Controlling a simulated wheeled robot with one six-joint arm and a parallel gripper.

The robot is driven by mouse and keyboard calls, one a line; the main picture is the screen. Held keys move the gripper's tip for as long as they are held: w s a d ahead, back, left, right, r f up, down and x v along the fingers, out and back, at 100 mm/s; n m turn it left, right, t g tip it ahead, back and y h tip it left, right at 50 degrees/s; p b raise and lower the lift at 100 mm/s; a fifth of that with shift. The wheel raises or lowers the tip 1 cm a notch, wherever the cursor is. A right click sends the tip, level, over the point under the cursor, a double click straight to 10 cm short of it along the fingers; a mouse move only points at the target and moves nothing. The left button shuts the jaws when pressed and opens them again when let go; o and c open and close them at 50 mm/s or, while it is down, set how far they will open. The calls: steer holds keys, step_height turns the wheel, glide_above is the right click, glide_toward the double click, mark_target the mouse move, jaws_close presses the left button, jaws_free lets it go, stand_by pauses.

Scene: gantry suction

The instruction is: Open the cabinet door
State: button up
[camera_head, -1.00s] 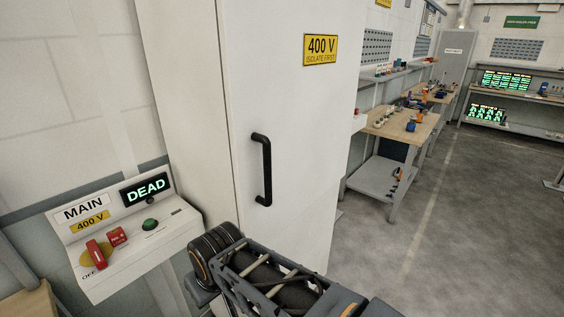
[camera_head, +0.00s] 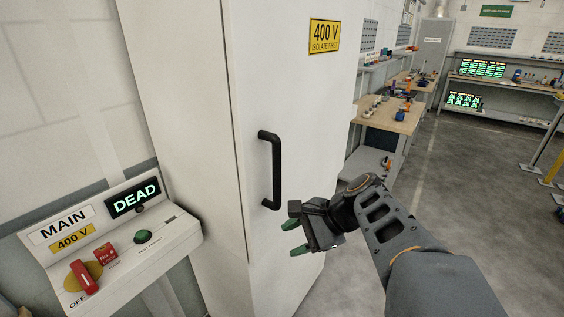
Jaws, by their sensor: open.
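The white cabinet door (camera_head: 291,100) is shut and faces me at an angle. Its black vertical bar handle (camera_head: 276,172) is on the door's left side. A yellow "400 V ISOLATE FIRST" sign (camera_head: 324,36) is at the door's upper right. My gripper (camera_head: 290,238) is open and empty, with green-tipped fingers pointing left. It is to the lower right of the handle and apart from it in the picture.
A control box (camera_head: 112,250) at the lower left reads "MAIN 400 V" and "DEAD". It has a red rotary switch (camera_head: 84,277) at OFF and a green button (camera_head: 143,236). Workbenches (camera_head: 391,115) stand behind at right. Open grey floor (camera_head: 460,190) is at right.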

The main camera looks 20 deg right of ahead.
steer(key=w+d+r+m+t+y, duration=0.3)
steer(key=d+r+m+t, duration=0.1)
steer(key=r+m, duration=0.2)
steer(key=m+t+y, duration=0.2)
steer(key=m+t, duration=0.2)
steer(key=m, duration=0.1)
glide_toward(277, 161)
steer(key=shift+w+d+f+p+x, duration=0.1)
steer(key=shift+p+x, duration=0.25)
steer(key=shift+x, duration=1.4)
steer(key=shift+w+d+f+p+x, duration=0.15)
steer(key=shift+p+x, duration=0.15)
steer(key=shift+x, duration=1.45)
steer(key=shift+w+d+p+x, duration=0.1)
steer(key=shift+p+x, duration=0.25)
steer(key=shift+x, duration=1.4)
jaws_close()
